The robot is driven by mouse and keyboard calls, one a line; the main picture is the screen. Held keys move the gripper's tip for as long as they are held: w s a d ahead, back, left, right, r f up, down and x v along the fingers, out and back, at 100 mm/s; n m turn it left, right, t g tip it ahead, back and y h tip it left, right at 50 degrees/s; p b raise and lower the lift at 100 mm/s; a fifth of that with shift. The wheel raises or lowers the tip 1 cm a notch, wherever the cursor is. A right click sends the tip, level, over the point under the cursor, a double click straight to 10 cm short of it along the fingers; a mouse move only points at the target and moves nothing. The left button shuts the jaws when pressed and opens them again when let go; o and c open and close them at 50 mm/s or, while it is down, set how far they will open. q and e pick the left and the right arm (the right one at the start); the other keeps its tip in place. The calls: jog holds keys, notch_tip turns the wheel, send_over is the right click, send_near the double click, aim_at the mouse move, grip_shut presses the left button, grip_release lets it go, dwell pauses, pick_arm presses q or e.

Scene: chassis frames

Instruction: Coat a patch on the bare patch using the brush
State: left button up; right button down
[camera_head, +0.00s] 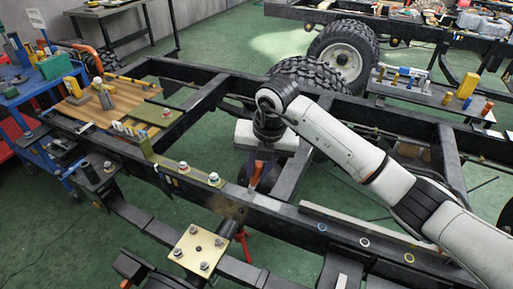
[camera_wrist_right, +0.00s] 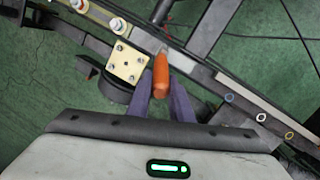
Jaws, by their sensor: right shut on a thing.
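My right gripper (camera_head: 262,168) hangs over the near rail of the black chassis frame (camera_head: 300,222), its fingers pointing down. It is shut on the orange handle of the brush (camera_wrist_right: 161,74), which stands between the two fingers in the right wrist view. In the head view the brush (camera_head: 268,178) is partly hidden by the gripper. The bristles are hard to make out. A dull, brownish-grey bare patch (camera_head: 232,207) shows on the rail, left of and nearer than the gripper. I cannot tell whether the brush touches the rail. My left gripper is not in view.
A yellowish plate with bolts (camera_head: 201,248) sits in front of the rail. Bolts with washers (camera_head: 214,178) stand on the rail to the left. Several rings (camera_head: 364,242) lie on it to the right. A wooden board (camera_head: 110,100) with parts lies at the far left.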

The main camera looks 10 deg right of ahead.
aim_at(258, 163)
jog(key=shift+p+v, duration=0.5)
jog(key=shift+v, duration=0.45)
jog(key=shift+w+r+p, duration=0.1)
jog(key=shift+r+p, duration=0.45)
jog(key=shift+r, duration=0.15)
jog(key=shift+w+v, duration=0.25)
jog(key=shift+v, duration=0.9)
jog(key=shift+a, duration=0.15)
